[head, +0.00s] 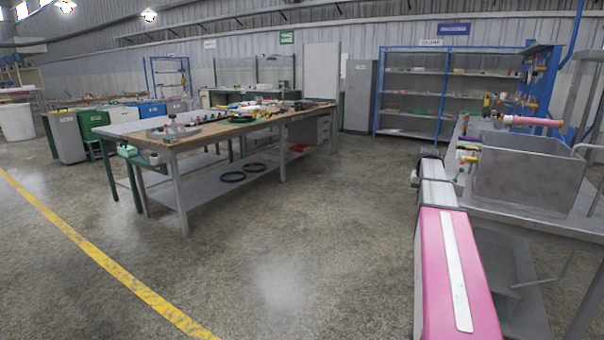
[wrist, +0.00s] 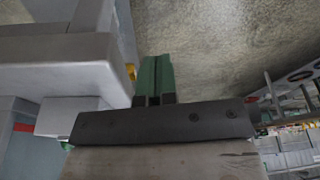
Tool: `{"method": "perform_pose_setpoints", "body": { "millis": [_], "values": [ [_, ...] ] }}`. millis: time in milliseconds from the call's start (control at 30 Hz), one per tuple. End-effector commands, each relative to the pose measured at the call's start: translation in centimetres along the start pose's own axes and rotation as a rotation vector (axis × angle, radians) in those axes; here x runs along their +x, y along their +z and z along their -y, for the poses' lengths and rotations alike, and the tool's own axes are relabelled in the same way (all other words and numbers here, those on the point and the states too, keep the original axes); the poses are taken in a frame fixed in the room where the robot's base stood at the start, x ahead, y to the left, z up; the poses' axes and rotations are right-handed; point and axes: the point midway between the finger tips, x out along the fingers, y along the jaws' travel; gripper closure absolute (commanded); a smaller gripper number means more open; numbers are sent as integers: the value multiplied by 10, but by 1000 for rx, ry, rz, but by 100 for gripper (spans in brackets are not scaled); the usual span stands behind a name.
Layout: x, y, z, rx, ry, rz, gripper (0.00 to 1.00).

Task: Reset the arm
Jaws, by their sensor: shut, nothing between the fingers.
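My arm (head: 455,265), pink and white, reaches forward at the lower right of the head view, beside a steel sink bench. My gripper (wrist: 156,64) shows in the wrist view as two green fingers on a dark bar. The fingers are close together and hold nothing. Bare concrete floor lies behind them. I cannot make out the fingers in the head view.
The steel sink (head: 528,178) stands close to the right of my arm. A long workbench (head: 188,146) with tools and dark rings on its lower shelf (head: 205,192) is at left centre. A blue-framed rack (head: 410,97) stands at the back. The floor between is clear.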

Motion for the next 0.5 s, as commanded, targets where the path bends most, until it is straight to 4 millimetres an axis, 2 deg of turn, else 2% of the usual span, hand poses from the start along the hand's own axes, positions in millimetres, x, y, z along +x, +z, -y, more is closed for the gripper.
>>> {"method": "perform_pose_setpoints", "body": {
  "millis": [33,200,367,500],
  "values": [
    [17,31,20,-21,-6,18,100],
    [66,112,75,-85,-21,69,100],
    [103,194,119,-147,-32,118,100],
    [126,269,149,-202,-38,161,100]
  ]
}}
